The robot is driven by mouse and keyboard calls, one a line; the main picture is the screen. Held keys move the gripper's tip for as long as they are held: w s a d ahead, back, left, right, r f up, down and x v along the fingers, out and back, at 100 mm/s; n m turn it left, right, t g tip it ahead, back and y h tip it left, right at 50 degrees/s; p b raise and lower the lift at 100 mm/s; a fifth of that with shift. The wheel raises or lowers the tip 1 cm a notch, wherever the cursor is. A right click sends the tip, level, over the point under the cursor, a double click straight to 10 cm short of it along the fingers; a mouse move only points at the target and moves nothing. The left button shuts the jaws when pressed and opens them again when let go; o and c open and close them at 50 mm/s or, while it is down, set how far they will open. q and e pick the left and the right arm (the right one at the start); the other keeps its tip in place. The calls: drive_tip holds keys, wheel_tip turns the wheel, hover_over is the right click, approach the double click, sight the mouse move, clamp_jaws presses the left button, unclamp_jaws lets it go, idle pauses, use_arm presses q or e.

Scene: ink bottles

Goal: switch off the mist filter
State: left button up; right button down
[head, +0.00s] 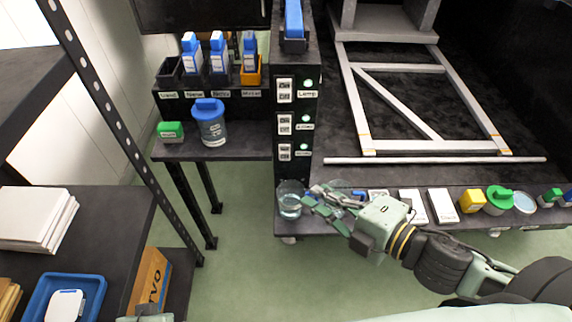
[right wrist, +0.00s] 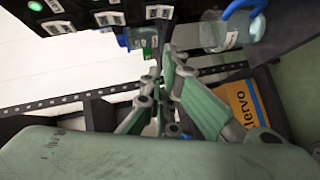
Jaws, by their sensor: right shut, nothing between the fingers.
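A black switch panel (head: 297,110) stands upright at the centre of the head view. It carries three white switches: top (head: 285,91), middle (head: 285,124) and bottom (head: 285,153). A lit green lamp sits beside each. The top label looks like "Lamp"; the lower two are too small to read surely, so I cannot tell which is the mist filter. My right gripper (head: 312,198) is below the panel's bottom switch, near a glass beaker (head: 290,206). Its fingers (right wrist: 163,88) are shut and empty. The panel (right wrist: 82,14) also shows in the right wrist view, apart from the fingers.
A blue-lidded jar (head: 209,127) and a green-topped block (head: 170,131) stand on the shelf left of the panel. Several ink bottles stand in bins behind. Green floor (head: 235,260) is clear.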

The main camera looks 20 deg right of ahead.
sight(285, 152)
use_arm(q)
drive_tip(key=b+v, duration=0.1)
drive_tip(key=v, duration=0.2)
drive_tip(key=shift+s+a+b, duration=0.1)
drive_tip(key=shift+a+b, duration=0.05)
drive_tip(key=shift+b, duration=0.15)
use_arm(e)
drive_tip(key=w+d+x, duration=0.1)
drive_tip(key=d+x, duration=0.1)
drive_tip(key=x, duration=1.1)
drive_tip(key=shift+d+f, duration=0.15)
drive_tip(key=shift+f, duration=0.15)
